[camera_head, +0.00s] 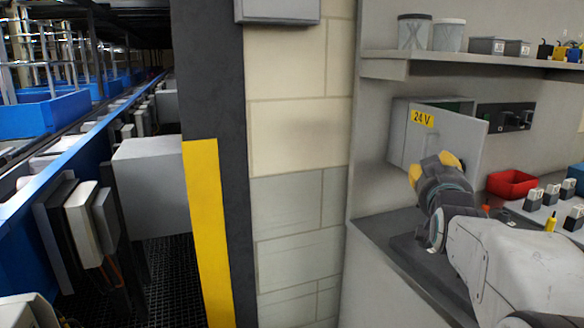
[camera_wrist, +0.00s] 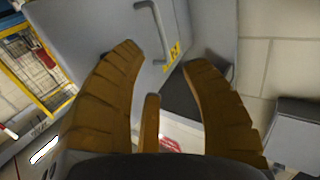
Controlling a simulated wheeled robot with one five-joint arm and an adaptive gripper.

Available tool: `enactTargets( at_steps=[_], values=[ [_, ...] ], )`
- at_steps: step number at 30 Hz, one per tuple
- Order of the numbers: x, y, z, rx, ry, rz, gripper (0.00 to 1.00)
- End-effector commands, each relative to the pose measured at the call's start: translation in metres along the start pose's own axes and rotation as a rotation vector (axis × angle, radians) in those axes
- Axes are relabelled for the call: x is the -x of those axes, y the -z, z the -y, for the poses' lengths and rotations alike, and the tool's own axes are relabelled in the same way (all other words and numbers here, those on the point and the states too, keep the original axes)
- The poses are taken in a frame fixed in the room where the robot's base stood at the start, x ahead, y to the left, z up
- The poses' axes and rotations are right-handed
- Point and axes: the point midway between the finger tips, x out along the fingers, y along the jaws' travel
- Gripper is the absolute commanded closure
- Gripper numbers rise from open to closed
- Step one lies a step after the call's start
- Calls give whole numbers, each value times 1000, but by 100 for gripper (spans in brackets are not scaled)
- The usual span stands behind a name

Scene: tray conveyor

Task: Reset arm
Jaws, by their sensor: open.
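My gripper (camera_head: 436,167) is at the end of my arm on the right of the head view, in front of a grey cabinet door marked "24 V" (camera_head: 422,118). Nothing is between the fingertips. The grey door, with its bar handle (camera_wrist: 152,32), is beyond the fingers in the wrist view. In the head view the door stands open from its box, and my fingers overlap its lower part. I cannot tell whether they touch it.
A shelf (camera_head: 470,62) with jars and small boxes is above. A red bin (camera_head: 511,184) and several switch-like parts lie on the bench to the right. A black and yellow column (camera_head: 208,230) and a conveyor with blue trays (camera_head: 50,114) are on the left.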

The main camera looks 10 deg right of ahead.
Motion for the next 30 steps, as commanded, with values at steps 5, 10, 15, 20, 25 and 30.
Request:
enactTargets(
  at_steps=[5, 10, 15, 20, 25, 30],
  values=[
    [1, -19, 0, 3, 0, 81, 58],
    [13, -81, 0, 7, 0, 332, 58],
    [66, -181, 0, 11, 2, 723, 58],
    [146, -248, 2, 17, 12, 1058, 58],
    [236, -284, 18, 60, 67, 1325, 58],
    [312, -299, 39, 160, 171, 1454, 58]
  ],
)
